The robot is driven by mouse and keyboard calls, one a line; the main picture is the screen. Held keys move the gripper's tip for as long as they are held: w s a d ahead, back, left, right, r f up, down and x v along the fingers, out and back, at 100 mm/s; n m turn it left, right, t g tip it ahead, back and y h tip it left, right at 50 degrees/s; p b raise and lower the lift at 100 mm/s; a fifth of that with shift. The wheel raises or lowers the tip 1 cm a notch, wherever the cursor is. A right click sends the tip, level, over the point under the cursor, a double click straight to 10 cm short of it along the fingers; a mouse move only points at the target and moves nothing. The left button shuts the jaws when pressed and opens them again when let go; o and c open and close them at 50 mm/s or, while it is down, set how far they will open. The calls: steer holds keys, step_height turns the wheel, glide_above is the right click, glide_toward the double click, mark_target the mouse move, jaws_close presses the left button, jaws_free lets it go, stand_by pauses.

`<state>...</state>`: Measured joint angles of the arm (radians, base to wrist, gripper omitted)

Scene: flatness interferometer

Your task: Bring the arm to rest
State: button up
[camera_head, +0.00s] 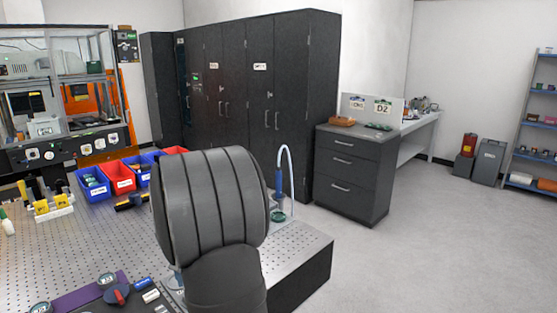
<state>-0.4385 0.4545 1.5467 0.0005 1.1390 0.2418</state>
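My arm shows in the head camera view as a thick dark grey ribbed link rising from the bottom, in front of the perforated optical table (120,240). My gripper is not in view, so its fingers and anything in them cannot be seen. The arm link hides part of the table's middle and right side.
Blue and red bins (119,177) line the table's back edge. A blue-handled tool with a white curved tube (284,165) stands at its right. Yellow-marked parts (50,205) sit left. A dark drawer cabinet (352,175) stands beyond; the floor (440,250) at right is clear.

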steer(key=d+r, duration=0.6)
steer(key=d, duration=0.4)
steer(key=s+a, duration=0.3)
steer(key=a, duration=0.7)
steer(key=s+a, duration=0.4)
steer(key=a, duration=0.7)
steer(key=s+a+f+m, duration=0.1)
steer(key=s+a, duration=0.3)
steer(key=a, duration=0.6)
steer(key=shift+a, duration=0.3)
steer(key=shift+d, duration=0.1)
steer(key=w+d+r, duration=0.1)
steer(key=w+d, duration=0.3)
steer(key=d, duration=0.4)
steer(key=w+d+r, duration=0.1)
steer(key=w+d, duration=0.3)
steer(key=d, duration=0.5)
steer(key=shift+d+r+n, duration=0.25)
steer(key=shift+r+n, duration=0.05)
